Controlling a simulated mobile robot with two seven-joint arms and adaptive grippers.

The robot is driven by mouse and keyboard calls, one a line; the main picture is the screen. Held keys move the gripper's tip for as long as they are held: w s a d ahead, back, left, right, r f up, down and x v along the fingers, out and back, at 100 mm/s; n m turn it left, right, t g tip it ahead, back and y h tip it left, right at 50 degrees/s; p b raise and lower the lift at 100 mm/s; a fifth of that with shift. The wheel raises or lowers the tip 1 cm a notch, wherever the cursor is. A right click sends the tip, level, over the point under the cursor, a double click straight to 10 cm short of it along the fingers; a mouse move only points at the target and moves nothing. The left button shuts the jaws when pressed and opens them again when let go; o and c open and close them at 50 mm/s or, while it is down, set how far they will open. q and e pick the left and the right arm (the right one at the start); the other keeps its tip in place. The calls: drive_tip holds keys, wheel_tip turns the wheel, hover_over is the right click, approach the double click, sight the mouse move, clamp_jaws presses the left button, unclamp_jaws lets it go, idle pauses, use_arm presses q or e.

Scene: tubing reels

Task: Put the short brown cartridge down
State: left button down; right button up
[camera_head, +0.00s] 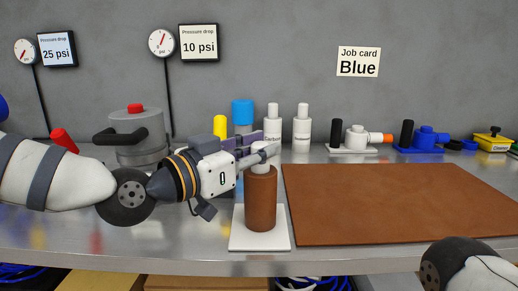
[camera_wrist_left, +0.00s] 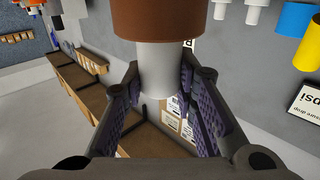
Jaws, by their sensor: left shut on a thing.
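The short brown cartridge (camera_head: 261,203) is upright, with a white neck at its top. My left gripper (camera_head: 260,155) comes in from the left and is shut on this white neck. In the left wrist view the brown body (camera_wrist_left: 160,18) is at the top, and the neck passes between the two fingers of the gripper (camera_wrist_left: 158,85). The cartridge is over a white square plate (camera_head: 240,240) near the table's front edge. I cannot tell whether its bottom touches the plate. My right gripper is out of view; only part of my right arm shows at lower right.
A large brown mat (camera_head: 390,205) lies bare to the right. Behind the cartridge stand white bottles (camera_head: 302,130), a blue-capped cylinder (camera_head: 242,112) and a yellow cylinder (camera_head: 220,126). A grey pot (camera_head: 137,135) is at the left. Valve-like fittings (camera_head: 354,139) line the back.

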use_arm(q)
drive_tip(key=shift+r, duration=0.1)
drive_tip(key=c, duration=1.3)
unclamp_jaws()
drive_tip(key=shift+f, duration=0.2)
drive_tip(key=shift+r, duration=0.1)
drive_tip(key=shift+s+a+r, duration=0.1)
drive_tip(key=shift+s+r, duration=0.05)
drive_tip(key=p+v, duration=0.1)
drive_tip(key=v, duration=1)
drive_tip(key=shift+s+a, duration=0.2)
drive_tip(key=shift+s, duration=0.1)
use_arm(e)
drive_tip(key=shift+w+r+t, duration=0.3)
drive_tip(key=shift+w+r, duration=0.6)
